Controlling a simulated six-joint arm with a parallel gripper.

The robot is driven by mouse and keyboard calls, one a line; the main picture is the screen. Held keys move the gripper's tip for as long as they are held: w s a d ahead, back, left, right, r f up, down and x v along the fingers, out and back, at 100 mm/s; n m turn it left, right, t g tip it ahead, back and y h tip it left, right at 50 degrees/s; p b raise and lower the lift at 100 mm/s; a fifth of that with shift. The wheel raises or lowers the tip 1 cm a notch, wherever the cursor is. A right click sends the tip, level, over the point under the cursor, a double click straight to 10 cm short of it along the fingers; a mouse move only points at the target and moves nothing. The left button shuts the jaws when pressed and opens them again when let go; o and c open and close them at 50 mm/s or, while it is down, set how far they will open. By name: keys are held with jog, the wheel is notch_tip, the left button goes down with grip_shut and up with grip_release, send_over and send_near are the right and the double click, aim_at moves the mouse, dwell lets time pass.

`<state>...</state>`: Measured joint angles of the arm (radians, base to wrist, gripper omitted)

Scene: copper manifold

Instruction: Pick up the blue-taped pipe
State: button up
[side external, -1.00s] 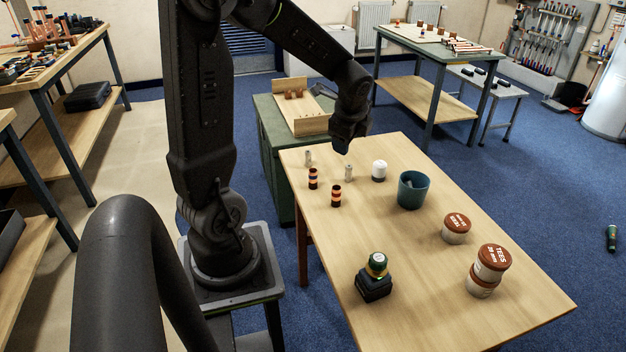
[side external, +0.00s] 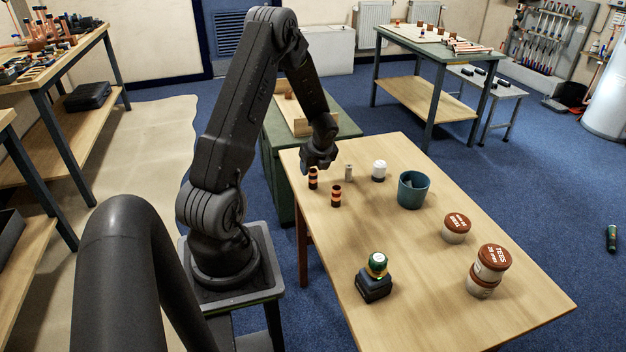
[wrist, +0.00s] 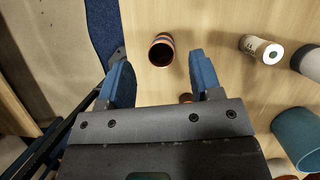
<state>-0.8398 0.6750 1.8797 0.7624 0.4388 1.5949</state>
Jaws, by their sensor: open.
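The blue-taped pipe (side external: 313,179) is a short upright copper piece with dark bands, near the table's far left edge. My gripper (side external: 317,166) is open and empty, low and just above or beside this pipe; contact cannot be told. In the wrist view, the two blue fingers of my gripper (wrist: 160,66) are spread apart. A second banded copper pipe (side external: 336,196) stands nearer the camera, mostly hidden in the wrist view.
A small pale metal cylinder (side external: 348,172) and a white-capped jar (side external: 379,171) stand right of the pipes. The middle of the table is clear.

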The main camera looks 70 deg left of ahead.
aim_at(313, 171)
jog(key=shift+x, duration=2.8)
jog(key=shift+w, duration=0.1)
